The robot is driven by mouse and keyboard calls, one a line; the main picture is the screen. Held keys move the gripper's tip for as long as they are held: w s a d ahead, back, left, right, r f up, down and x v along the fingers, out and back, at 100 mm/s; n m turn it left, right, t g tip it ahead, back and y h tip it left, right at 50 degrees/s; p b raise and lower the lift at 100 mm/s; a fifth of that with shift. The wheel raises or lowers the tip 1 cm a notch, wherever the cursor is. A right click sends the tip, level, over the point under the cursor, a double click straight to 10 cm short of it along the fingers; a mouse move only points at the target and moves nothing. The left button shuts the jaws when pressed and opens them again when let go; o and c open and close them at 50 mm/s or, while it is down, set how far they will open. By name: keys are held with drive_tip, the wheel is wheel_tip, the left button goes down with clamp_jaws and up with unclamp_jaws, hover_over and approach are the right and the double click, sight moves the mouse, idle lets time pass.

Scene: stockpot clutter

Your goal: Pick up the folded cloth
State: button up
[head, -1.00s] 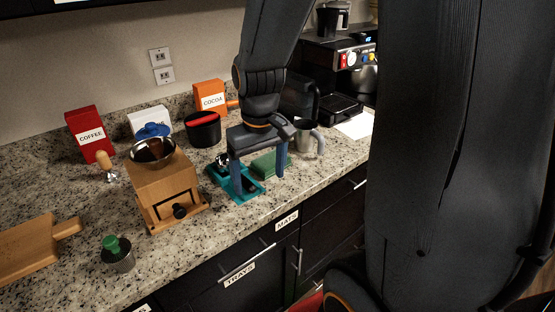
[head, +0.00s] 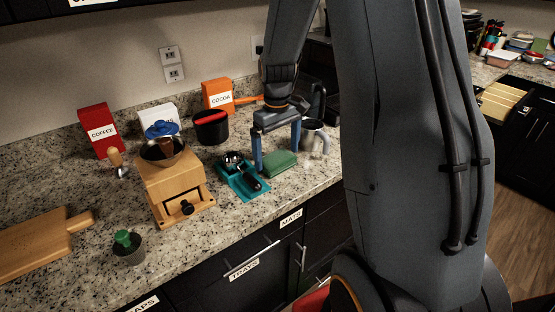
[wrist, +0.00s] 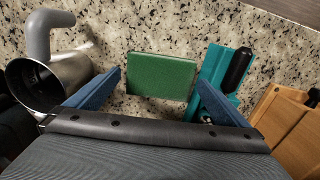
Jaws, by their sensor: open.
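The folded cloth (head: 281,164) is a green, flat rectangle lying on the speckled counter. In the wrist view the cloth (wrist: 161,76) sits ahead of and between my two blue fingers. My gripper (head: 276,157) is open and empty, with one finger on each side of the cloth in the head view. In the wrist view my gripper (wrist: 155,80) shows a wide gap with nothing held. I cannot tell how high the fingertips are above the counter.
A teal tray (head: 236,190) with dark-handled tools lies just left of the cloth. A metal pitcher (head: 313,139) stands close on the right; it also shows in the wrist view (wrist: 75,78). A wooden grinder (head: 172,186) stands further left. The counter's front edge is near.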

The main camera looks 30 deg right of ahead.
sight(277, 158)
drive_tip(key=shift+f, duration=0.85)
drive_tip(key=c, duration=0.9)
drive_tip(key=shift+c, duration=0.2)
drive_tip(key=shift+r, duration=0.1)
wheel_tip(277, 158, up, 10)
drive_tip(key=b, duration=0.2)
drive_tip(key=o, duration=0.5)
drive_tip(key=c, duration=0.4)
